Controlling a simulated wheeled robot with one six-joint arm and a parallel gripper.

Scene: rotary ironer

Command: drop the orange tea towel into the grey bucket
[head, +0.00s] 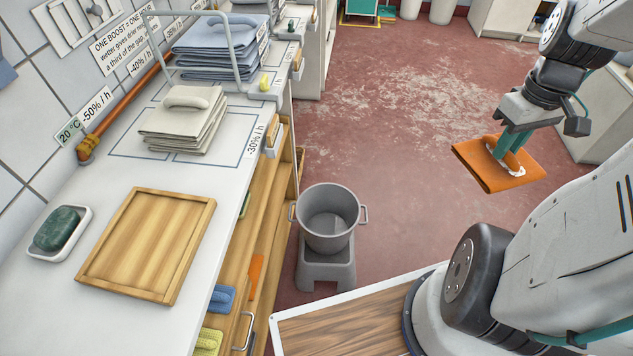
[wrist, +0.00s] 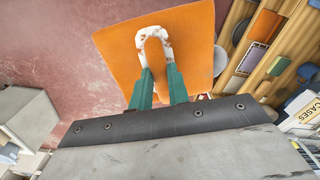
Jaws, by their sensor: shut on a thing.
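My gripper (head: 513,158) is shut on that raised part and holds the towel in the air over the red floor, to the right of the bucket. In the wrist view the towel (wrist: 190,50) lies beyond my green fingertips (wrist: 158,88), which close on its grip. The grey bucket (head: 328,240) stands open on a grey stool, left of the towel and apart from it. I see nothing inside the bucket. A small grey piece behind the towel in the wrist view is unclear.
A white counter (head: 60,310) runs along the left with a wooden tray (head: 190,195), a soap dish (head: 60,232) and stacks of folded cloth. Wooden shelves (head: 265,240) below it hold coloured cloths. The floor between bucket and towel is clear.

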